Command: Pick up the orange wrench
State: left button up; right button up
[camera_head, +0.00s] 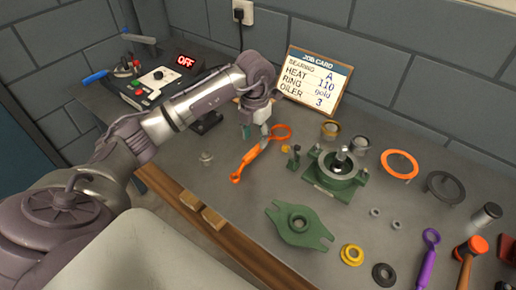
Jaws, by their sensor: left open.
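The orange wrench (250,158) lies on the grey bench left of the green housing. It has a small eye at its near end and a larger orange loop (281,127) at its far end. My left gripper (255,131) is over the wrench's far part, between the handle and the loop, pointing down with its jaws open. One finger partly covers the wrench there. I cannot tell whether the fingers touch it. My right gripper is not in view.
A green housing (325,187) with a shaft stands mid-bench, with a flat green cover (285,228) in front. A job card (314,80) leans at the wall. A control box (152,84) reads OFF. A purple wrench (428,262) and a mallet (466,262) lie at right.

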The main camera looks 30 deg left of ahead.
aim_at(256, 148)
pick_arm(q)
jog(key=shift+f, duration=0.95)
jog(key=shift+f+p, duration=0.45)
jog(key=shift+f, duration=0.1)
jog(key=f, duration=0.3)
jog(key=f+p, duration=0.1)
jog(key=shift+w+a+f, duration=0.1)
jog(key=shift+w+f, duration=0.05)
jog(key=shift+w, duration=0.15)
jog(key=shift+c, duration=0.3)
grip_shut()
